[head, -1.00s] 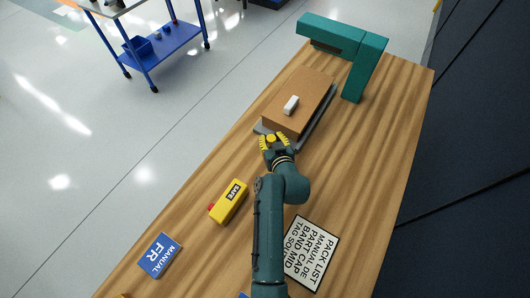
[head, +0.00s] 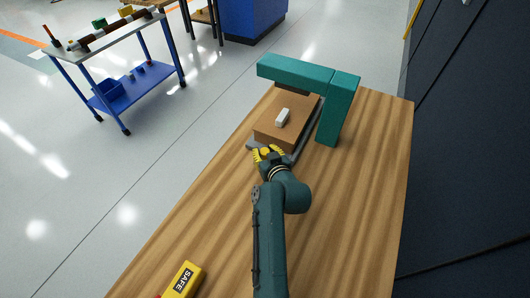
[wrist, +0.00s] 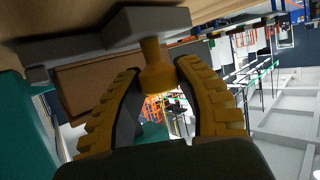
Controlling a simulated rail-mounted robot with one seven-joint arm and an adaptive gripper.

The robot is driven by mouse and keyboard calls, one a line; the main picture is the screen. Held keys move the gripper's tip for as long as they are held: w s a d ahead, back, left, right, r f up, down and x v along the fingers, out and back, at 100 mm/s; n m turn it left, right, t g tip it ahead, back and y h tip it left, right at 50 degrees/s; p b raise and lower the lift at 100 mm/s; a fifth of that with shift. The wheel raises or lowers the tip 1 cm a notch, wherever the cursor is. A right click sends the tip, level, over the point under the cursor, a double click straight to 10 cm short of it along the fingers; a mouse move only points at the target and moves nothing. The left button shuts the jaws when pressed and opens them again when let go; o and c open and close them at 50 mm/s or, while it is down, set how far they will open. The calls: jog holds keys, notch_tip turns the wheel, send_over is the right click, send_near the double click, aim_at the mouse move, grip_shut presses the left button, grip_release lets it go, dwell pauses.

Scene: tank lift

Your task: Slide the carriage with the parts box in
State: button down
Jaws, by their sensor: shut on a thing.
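The carriage (head: 253,144) is a grey plate on the wooden bench. It carries the brown parts box (head: 268,129), which has a small white block (head: 282,117) on top. The box's far end is at the teal overhead frame (head: 340,108), partly hidden beneath its beam. My gripper (head: 265,152) is at the carriage's near end. In the wrist view, my gripper's ridged yellow fingers close around a yellow knob (wrist: 153,65) that joins the grey front bar of the carriage (wrist: 150,24). The brown box also shows there (wrist: 88,88).
A yellow case marked SAFE (head: 183,281) lies on the bench near the bottom. The bench (head: 350,200) is bare right of my arm. A blue cart (head: 140,85) stands on the floor at left, and dark cabinets (head: 470,170) line the right.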

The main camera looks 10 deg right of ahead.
jog(key=shift+f, duration=0.15)
jog(key=c, duration=0.7)
grip_release()
jog(key=shift+w+d, duration=0.1)
jog(key=shift+d, duration=0.05)
jog(key=shift+c, duration=0.2)
jog(key=v, duration=1.2)
